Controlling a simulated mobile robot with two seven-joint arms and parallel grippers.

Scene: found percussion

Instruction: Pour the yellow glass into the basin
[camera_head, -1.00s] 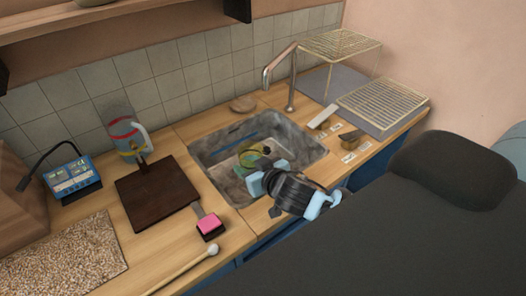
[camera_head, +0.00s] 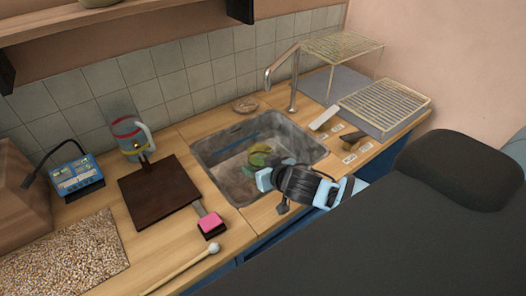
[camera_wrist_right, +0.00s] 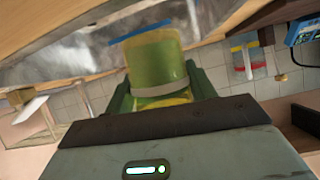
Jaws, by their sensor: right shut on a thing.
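The yellow glass (camera_head: 259,155) is small and looks yellow-green in the head view, over the grey sink basin (camera_head: 222,180). My right gripper (camera_head: 265,176) is shut on it above the basin's near right part. In the right wrist view the glass (camera_wrist_right: 155,62) stands out between the fingers, with a pale band around it and yellow near the palm. That view is turned over, with the basin (camera_wrist_right: 70,55) at the top and the tiles below, so the gripper and glass are tipped. The glass's contents cannot be made out. My left gripper is not in view.
A faucet (camera_head: 292,85) rises behind the basin. A wire rack (camera_head: 385,100) stands to its right. A dark board (camera_head: 157,190), a pink-topped block (camera_head: 210,223) and a jug (camera_head: 130,135) are to its left. A mallet (camera_head: 185,268) lies at the front.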

